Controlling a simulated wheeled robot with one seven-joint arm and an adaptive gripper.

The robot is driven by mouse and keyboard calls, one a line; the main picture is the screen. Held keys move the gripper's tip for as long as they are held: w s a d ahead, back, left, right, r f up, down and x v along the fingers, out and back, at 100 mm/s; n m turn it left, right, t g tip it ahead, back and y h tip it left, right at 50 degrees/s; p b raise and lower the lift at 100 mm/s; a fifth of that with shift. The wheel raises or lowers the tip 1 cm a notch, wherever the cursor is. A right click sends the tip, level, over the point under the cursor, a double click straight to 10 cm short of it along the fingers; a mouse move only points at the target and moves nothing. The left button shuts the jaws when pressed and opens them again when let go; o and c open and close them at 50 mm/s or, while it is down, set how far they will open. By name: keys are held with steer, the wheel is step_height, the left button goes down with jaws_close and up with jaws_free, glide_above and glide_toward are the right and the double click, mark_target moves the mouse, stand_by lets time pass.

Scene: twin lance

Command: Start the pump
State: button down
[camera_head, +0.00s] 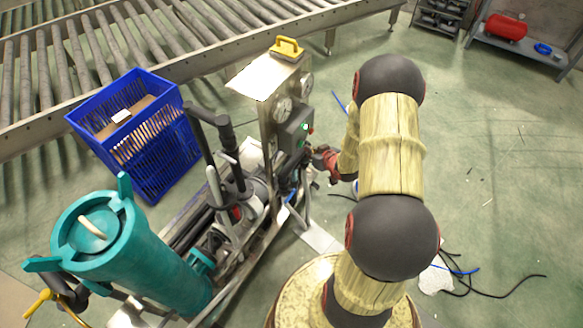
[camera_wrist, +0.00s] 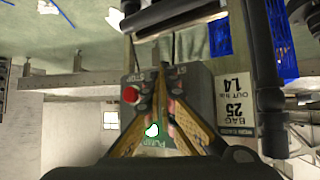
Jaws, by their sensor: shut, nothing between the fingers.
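The pump skid's grey control box (camera_head: 294,130) is on the upright panel, with a lit green lamp (camera_head: 304,127) and a red button on its face. In the wrist view the box (camera_wrist: 133,78) appears upside down. The red button (camera_wrist: 131,94) is by the STOP label, and a bright lamp (camera_wrist: 152,130) is by a green PUMP label. My gripper (camera_wrist: 161,72) is shut and empty, its tips in front of the box face, right of the red button. The fingers cover part of the box, and no start button shows clearly. Contact cannot be told. In the head view my gripper (camera_head: 322,160) is beside and below the box.
A teal filter housing (camera_head: 135,245) stands at the near left of the skid. A blue crate (camera_head: 140,130) and a roller conveyor (camera_head: 100,50) lie behind. Dark cables (camera_head: 480,283) lie on the right floor, which is mostly clear.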

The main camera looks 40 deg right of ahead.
steer(key=shift+s, duration=0.2)
steer(key=shift+s+d+p, duration=0.25)
steer(key=shift+s+d, duration=0.15)
steer(key=shift+s, duration=0.5)
steer(key=shift+s+d+p, duration=0.25)
steer(key=shift+s+d, duration=0.1)
steer(key=shift+s, duration=0.55)
steer(key=shift+s+d+p, duration=0.25)
steer(key=shift+s+d, duration=0.15)
steer(key=shift+s, duration=0.5)
